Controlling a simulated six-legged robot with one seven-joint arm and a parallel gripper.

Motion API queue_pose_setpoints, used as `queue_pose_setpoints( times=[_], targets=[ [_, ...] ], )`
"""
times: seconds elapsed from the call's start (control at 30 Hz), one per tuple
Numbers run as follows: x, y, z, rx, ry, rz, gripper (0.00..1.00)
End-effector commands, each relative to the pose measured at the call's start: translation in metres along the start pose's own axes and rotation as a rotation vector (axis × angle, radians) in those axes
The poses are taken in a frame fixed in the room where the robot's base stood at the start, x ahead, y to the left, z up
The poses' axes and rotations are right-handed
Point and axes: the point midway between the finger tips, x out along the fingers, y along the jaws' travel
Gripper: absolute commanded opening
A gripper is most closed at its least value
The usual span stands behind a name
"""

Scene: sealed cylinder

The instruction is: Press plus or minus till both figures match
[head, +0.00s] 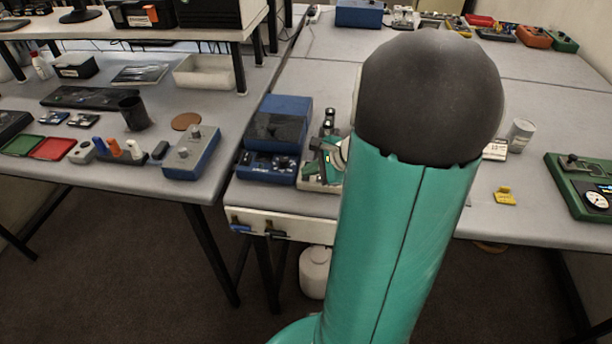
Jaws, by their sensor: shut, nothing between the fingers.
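No plus or minus button and no pair of figures can be made out. A blue device with small dark controls (268,166) sits near the front left of the right-hand table; its markings are too small to read. A green box (563,188) at the right edge has a black knob, a small lit panel and a round white dial. Its right side is cut off by the frame. My own teal arm link and dark joint cover the middle of the view. I cannot make out my gripper; small green and dark parts beside the arm are unclear.
A yellow piece (505,196) and a grey can (521,135) stand right of my arm. A grey-blue box with knobs (191,153) is on the left table. A gap separates the two tables. The right table's middle is largely clear.

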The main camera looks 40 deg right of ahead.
Motion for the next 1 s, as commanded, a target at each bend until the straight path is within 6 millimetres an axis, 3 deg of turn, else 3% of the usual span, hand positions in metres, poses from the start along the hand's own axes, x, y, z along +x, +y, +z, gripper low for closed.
queue_pose_setpoints(
  times=[1.0],
  targets=[
    [-0.01,-0.007,0.007,0.0,0.0,0.001,0.0]
  ],
)
